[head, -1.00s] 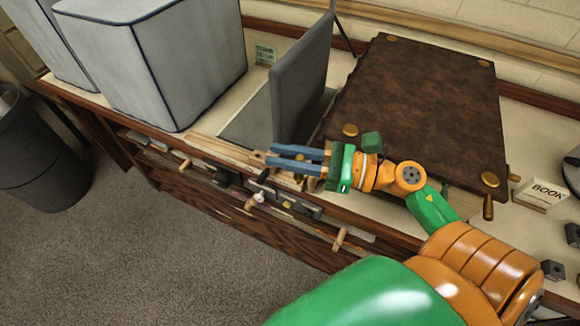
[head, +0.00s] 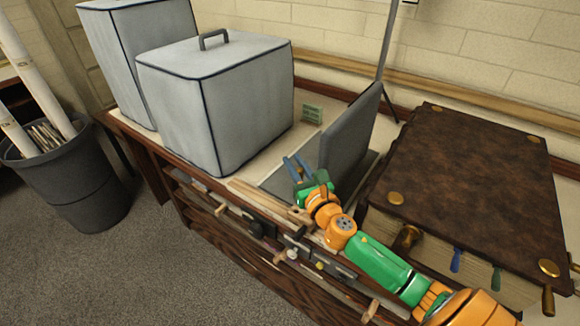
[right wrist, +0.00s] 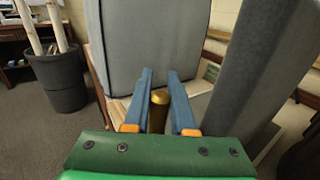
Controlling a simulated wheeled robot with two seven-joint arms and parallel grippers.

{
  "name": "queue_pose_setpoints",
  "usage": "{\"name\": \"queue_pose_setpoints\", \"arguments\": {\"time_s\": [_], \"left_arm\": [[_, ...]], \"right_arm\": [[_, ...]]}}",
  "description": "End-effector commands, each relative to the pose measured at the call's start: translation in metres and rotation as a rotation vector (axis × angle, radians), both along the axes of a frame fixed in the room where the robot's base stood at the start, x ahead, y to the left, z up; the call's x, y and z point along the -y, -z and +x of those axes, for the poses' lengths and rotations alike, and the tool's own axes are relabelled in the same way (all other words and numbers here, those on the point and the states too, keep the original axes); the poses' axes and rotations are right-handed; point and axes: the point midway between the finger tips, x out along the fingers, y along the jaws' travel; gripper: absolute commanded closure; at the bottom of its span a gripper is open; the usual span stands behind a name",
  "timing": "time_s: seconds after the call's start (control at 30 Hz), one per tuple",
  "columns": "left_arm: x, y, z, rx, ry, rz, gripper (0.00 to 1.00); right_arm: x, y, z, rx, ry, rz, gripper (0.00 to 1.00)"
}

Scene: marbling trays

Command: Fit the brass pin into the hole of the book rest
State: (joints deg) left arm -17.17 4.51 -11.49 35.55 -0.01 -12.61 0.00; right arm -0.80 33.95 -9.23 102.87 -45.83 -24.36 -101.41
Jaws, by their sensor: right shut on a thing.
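My right gripper (head: 294,168) is over the grey base of the book rest, left of its upright grey panel (head: 350,132). In the right wrist view, its blue fingers (right wrist: 159,80) are shut on the brass pin (right wrist: 159,98), whose round top shows between them. In the head view the pin is too small to tell from the fingers. The book rest's panel also shows at right in the right wrist view (right wrist: 250,70). I cannot see the hole. The pin's lower end is hidden. My left gripper is not in view.
A grey covered box (head: 215,105) stands close left of the right gripper. A big brown book (head: 470,180) with brass bosses lies right of the book rest. A small green card (head: 312,113) stands behind. Wooden tools lie along the bench's front edge.

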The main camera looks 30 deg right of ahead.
Motion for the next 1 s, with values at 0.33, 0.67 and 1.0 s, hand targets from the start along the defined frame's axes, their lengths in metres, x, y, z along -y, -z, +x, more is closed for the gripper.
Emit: {"name": "queue_pose_setpoints", "arguments": {"time_s": [0.33, 0.67, 1.0], "left_arm": [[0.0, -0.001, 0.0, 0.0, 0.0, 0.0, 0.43], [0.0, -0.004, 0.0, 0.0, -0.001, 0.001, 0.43], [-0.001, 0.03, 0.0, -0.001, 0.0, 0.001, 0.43]], "right_arm": [[0.007, 0.019, 0.012, 0.0, 0.131, 0.0, 1.0], [0.007, 0.018, 0.011, -0.005, 0.131, -0.004, 1.0], [0.007, 0.057, 0.01, -0.008, 0.131, -0.006, 1.0]]}}
